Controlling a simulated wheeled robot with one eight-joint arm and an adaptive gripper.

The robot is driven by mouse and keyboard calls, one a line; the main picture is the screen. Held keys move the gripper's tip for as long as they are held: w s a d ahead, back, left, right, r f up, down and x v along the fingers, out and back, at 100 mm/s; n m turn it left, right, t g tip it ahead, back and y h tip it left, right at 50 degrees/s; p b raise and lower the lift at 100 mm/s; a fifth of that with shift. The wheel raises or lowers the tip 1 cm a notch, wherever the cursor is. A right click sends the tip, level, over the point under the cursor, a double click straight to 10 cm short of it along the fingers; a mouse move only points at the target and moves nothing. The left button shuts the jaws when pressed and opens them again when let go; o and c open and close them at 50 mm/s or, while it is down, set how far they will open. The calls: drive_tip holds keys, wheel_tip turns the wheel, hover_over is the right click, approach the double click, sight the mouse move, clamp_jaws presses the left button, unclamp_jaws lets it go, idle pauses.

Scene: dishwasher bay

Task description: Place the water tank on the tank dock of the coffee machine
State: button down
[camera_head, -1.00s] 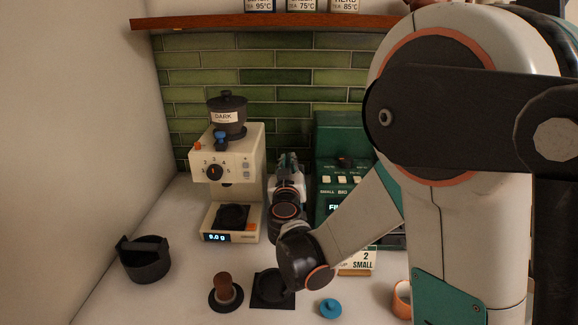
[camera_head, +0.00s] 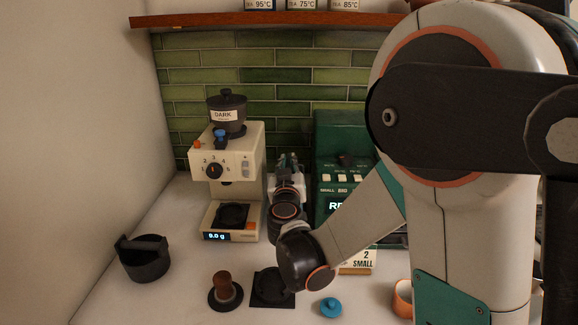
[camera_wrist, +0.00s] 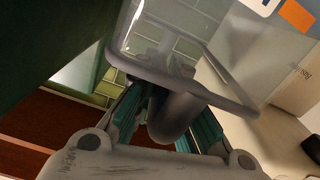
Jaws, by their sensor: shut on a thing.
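The clear water tank (camera_wrist: 165,32) with a grey rim fills the upper middle of the wrist view. My gripper (camera_wrist: 165,105) is shut on its grey handle (camera_wrist: 178,118). In the head view my gripper (camera_head: 288,163) is between the cream grinder and the green coffee machine (camera_head: 342,135), close to the machine's left side. The tank is mostly hidden by my wrist there. The tank dock is hidden, so I cannot see the contact between tank and dock. The machine's lit display (camera_head: 334,207) shows letters starting "RE", partly covered by my arm.
The cream grinder (camera_head: 226,150) with a dark hopper stands close on the left. In front lie a black knock bin (camera_head: 145,262), a tamper (camera_head: 226,290), a black mat (camera_head: 270,290) and a blue knob-like piece (camera_head: 330,307). Green tiles and a wooden shelf (camera_head: 220,22) are behind.

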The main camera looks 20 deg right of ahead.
drive_tip(key=shift+f+b, duration=0.35)
drive_tip(key=shift+f, duration=0.05)
idle(0.4)
drive_tip(key=c, duration=1.6)
unclamp_jaws()
drive_tip(key=shift+o, duration=0.2)
drive_tip(key=shift+s, duration=0.15)
drive_tip(key=v, duration=0.7)
drive_tip(key=shift+s+a+r, duration=0.1)
drive_tip(key=shift+r, duration=0.05)
